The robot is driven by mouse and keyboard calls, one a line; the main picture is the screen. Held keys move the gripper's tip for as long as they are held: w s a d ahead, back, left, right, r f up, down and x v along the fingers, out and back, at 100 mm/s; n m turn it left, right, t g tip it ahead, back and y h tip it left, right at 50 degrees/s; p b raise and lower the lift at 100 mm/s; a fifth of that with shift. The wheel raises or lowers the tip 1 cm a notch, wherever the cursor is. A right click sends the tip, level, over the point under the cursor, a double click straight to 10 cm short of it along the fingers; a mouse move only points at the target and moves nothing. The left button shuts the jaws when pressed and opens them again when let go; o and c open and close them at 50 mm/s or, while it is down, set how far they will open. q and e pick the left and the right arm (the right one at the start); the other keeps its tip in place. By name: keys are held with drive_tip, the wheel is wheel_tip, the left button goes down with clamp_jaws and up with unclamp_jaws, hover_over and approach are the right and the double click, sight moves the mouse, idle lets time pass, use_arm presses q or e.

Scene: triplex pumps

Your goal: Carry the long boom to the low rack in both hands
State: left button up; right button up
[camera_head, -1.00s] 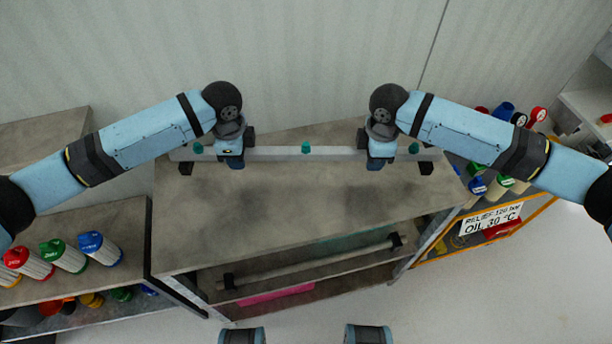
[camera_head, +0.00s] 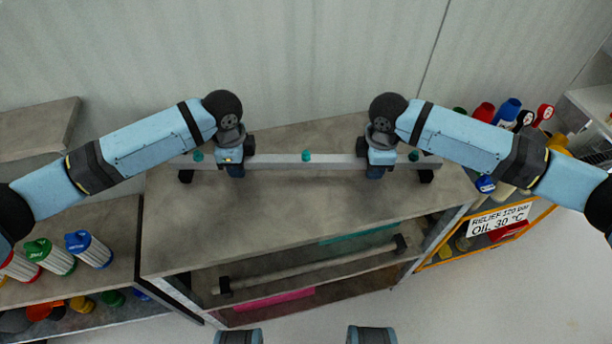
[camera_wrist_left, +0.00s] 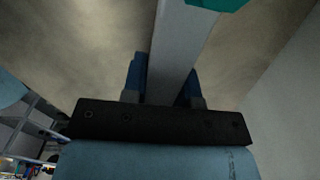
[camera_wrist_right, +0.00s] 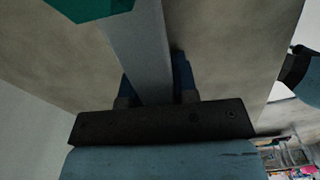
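The long boom (camera_head: 275,159) is a pale grey bar with several teal knobs and a dark block under each end. It lies level across the picture over the bench top; I cannot tell whether it touches it. My left gripper (camera_head: 235,170) is shut on the boom left of its middle knob. My right gripper (camera_head: 376,171) is shut on it to the right. In the left wrist view the bar (camera_wrist_left: 180,50) runs between the blue fingers, and likewise in the right wrist view (camera_wrist_right: 145,50). A low rail with black ends (camera_head: 320,264), possibly the low rack, sits below the bench top.
The grey bench top (camera_head: 300,205) is bare in front of the boom. Filters (camera_head: 92,250) stand on a shelf at the left. An orange-framed unit with an oil sign (camera_head: 499,219) and coloured bottles is at the right. A wall (camera_head: 300,60) stands behind.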

use_arm(q)
drive_tip(key=o, duration=0.4)
use_arm(e)
drive_tip(key=o, duration=0.4)
use_arm(q)
drive_tip(key=shift+r, duration=0.15)
wheel_tip(320, 180, up, 12)
drive_tip(key=shift+f, duration=0.2)
use_arm(e)
drive_tip(key=shift+r, duration=0.35)
wheel_tip(320, 180, up, 11)
drive_tip(key=shift+r, duration=0.2)
use_arm(q)
drive_tip(key=shift+r, duration=0.1)
